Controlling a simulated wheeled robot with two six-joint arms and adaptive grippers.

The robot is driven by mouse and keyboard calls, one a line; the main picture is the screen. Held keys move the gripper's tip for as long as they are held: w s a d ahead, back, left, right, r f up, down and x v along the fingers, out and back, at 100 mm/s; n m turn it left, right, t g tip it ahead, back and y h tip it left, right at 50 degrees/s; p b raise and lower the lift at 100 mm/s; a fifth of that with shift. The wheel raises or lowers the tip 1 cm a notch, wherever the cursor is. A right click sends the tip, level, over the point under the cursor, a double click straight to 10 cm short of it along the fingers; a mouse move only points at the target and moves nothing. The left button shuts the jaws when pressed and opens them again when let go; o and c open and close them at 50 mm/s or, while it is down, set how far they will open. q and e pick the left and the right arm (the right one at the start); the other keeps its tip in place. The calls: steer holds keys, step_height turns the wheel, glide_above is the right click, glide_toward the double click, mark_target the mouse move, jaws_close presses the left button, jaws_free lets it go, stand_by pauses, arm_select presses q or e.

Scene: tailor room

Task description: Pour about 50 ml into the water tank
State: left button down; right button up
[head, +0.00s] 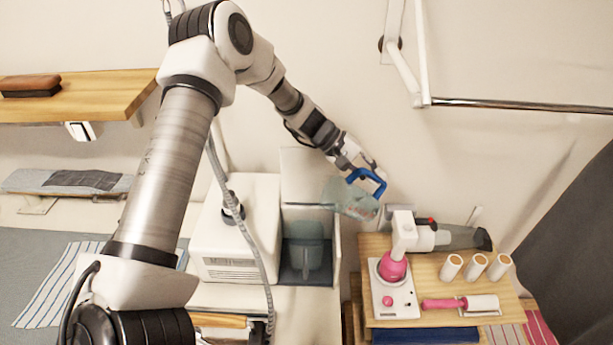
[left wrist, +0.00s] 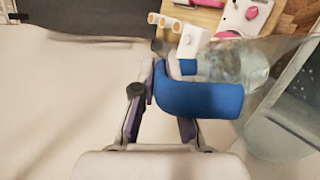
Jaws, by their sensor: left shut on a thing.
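My left gripper (head: 359,164) is shut on the blue handle (head: 372,181) of a clear jug (head: 350,197). The jug is tilted in the air, its spout end toward the left in the head view. In the left wrist view the blue handle (left wrist: 200,98) sits between the fingers, and clear water (left wrist: 240,65) shows in the jug. Below and left of the jug, a translucent blue-grey tank (head: 305,247) stands in a bay beside a white machine (head: 238,232). I cannot make out a water level in the tank or any stream. My right gripper is not in view.
A wooden board (head: 460,250) at the right holds a white device with a pink part (head: 393,268), several white rolls (head: 475,266), a pink lint roller (head: 460,304) and a grey handheld vacuum (head: 455,238). A metal rail (head: 520,105) is on the wall. A grey hose crosses the white machine.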

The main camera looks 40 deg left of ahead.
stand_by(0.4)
arm_select(q)
steer(key=shift+w+d+r+g+y, duration=0.1)
steer(key=shift+w+r+g+y, duration=0.2)
steer(key=shift+r, duration=0.05)
steer(key=w+d+f+n+g+y+b, duration=0.1)
steer(key=w+d+f+g+y+b, duration=0.1)
steer(key=f, duration=0.5)
steer(key=w+d+f+n+g+y+b, duration=0.1)
steer(key=w+d+f+g+y+b, duration=0.1)
steer(key=f+g+b, duration=0.3)
step_height(320, 180, down, 3)
steer(key=w+y+b, duration=0.1)
steer(key=b, duration=0.1)
steer(key=shift+w+f+b, duration=0.15)
steer(key=shift+w+b, duration=0.15)
steer(key=shift+w, duration=0.05)
